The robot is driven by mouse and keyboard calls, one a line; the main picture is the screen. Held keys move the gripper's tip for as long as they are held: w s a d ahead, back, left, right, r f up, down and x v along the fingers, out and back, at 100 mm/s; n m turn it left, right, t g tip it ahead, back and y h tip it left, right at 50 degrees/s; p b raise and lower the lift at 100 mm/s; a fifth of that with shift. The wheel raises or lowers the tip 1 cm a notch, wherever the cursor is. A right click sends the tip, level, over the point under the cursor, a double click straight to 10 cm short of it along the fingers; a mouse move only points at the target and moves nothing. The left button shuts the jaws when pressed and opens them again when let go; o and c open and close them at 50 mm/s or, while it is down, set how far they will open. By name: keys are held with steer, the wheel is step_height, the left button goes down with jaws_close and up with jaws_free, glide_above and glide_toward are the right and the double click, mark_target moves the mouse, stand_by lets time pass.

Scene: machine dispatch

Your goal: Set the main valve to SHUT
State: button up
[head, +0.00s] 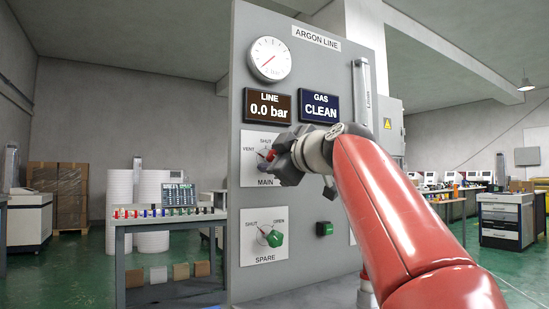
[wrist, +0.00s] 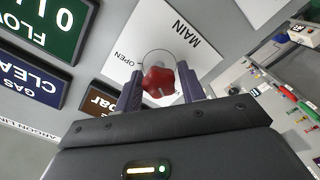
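The main valve's red knob (wrist: 157,80) sits on its white plate, marked MAIN, in the wrist view. In the head view the knob (head: 268,155) shows at the left of my gripper, partly hidden by it; its pointer appears toward VENT, on the left. SHUT is at the top of the plate (head: 251,139). My gripper (head: 281,160) is at the knob. In the wrist view its two fingers (wrist: 159,88) stand on either side of the knob, very close to it; whether they press on it is unclear. The LINE display (head: 269,106) reads 0.0 bar; the GAS display (head: 320,107) reads CLEAN.
Below is the spare valve with a green knob (head: 272,238), its pointer toward SHUT. A green button (head: 324,229) is to its right. A round gauge (head: 269,59) is above. A bench (head: 170,219) with small coloured items stands left of the grey panel (head: 240,200).

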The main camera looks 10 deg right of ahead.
steer(key=c, duration=0.6)
steer(key=shift+c, duration=0.2)
steer(key=shift+m, duration=0.3)
steer(key=m+p, duration=0.1)
steer(key=m, duration=0.4)
steer(key=shift+m, duration=0.3)
steer(key=m, duration=0.5)
steer(key=shift+d+p, duration=0.1)
steer(key=shift+p, duration=0.25)
steer(key=shift+m, duration=0.4)
steer(key=o, duration=1)
steer(key=shift+c, duration=0.2)
